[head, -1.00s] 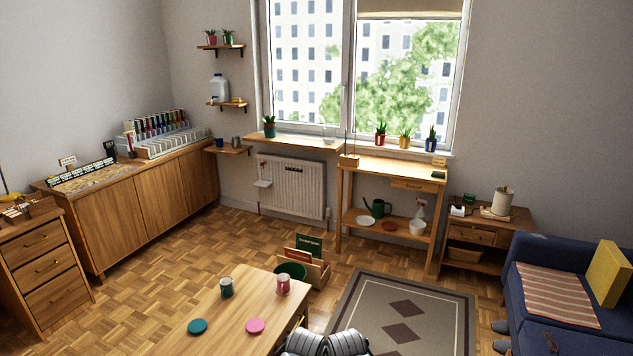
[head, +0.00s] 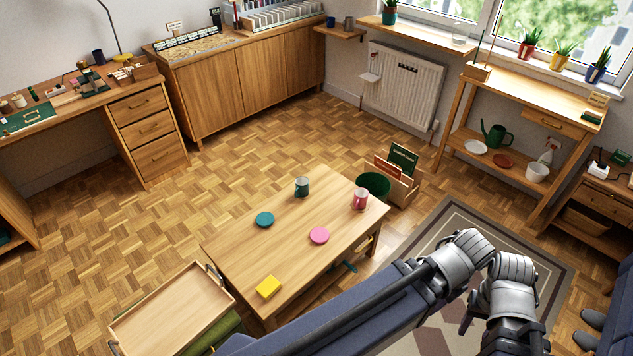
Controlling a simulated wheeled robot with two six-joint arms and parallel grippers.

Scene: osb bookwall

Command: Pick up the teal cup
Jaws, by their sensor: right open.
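The teal cup (head: 302,187) stands upright near the far edge of the wooden table (head: 225,240), in the head view. It is dark green-teal with a paler band. A teal disc (head: 264,220) lies closer to me on the same table. A pink cup (head: 360,199) stands to the right of the teal cup, and a pink disc (head: 319,235) lies between them and me. My right gripper (head: 470,312) is over the rug at the lower right, well apart from the cup. It is open and looks empty, partly hidden by my arm. My left gripper is not seen.
A wooden tray (head: 172,318) is at lower left. A green bin (head: 374,186) and a box of books (head: 403,190) stand behind the table. The parquet left of the table is clear.

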